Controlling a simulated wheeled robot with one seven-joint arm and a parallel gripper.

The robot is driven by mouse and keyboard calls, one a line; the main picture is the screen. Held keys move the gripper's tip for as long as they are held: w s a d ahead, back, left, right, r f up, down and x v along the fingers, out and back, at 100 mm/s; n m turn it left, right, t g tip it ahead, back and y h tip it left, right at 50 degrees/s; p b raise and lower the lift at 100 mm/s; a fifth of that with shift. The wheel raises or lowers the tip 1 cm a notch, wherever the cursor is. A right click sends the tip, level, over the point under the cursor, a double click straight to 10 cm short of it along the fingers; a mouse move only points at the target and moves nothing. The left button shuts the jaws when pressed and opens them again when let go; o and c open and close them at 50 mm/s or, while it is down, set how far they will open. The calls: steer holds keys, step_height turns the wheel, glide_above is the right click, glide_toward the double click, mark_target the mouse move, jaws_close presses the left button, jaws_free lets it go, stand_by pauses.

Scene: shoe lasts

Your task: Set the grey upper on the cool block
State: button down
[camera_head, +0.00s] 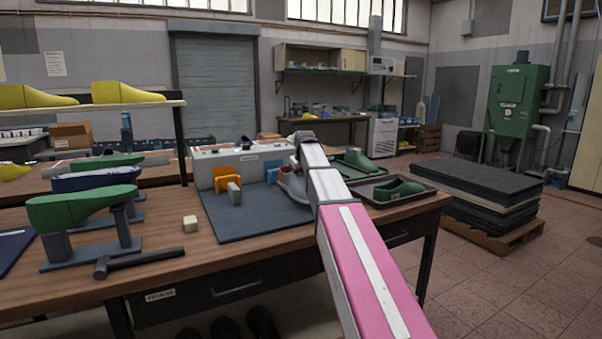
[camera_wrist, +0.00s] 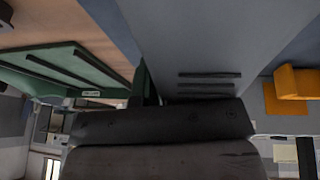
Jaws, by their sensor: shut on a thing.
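A blue block (camera_head: 272,176), probably the cool block, stands left of the upper, against the grey console. I cannot tell whether the upper touches it or the mat. In the wrist view, a broad grey surface with dark bars (camera_wrist: 208,75) lies just beyond the dark gripper body; it may be the upper.
An orange block (camera_head: 223,179) and a grey piece (camera_head: 234,194) stand on the mat (camera_head: 255,222) before the console (camera_head: 215,160). Two trays hold green shoe shapes at right, the nearer tray (camera_head: 365,196) dark. Green lasts on stands (camera_head: 85,208) and a hammer (camera_head: 135,261) are at left.

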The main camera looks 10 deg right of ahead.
steer(key=shift+f, duration=1.6)
steer(key=shift+f, duration=0.15)
steer(key=c, duration=1.2)
jaws_free()
steer(key=shift+s+a, duration=0.15)
steer(key=shift+a, duration=0.05)
steer(key=shift+c, duration=0.6)
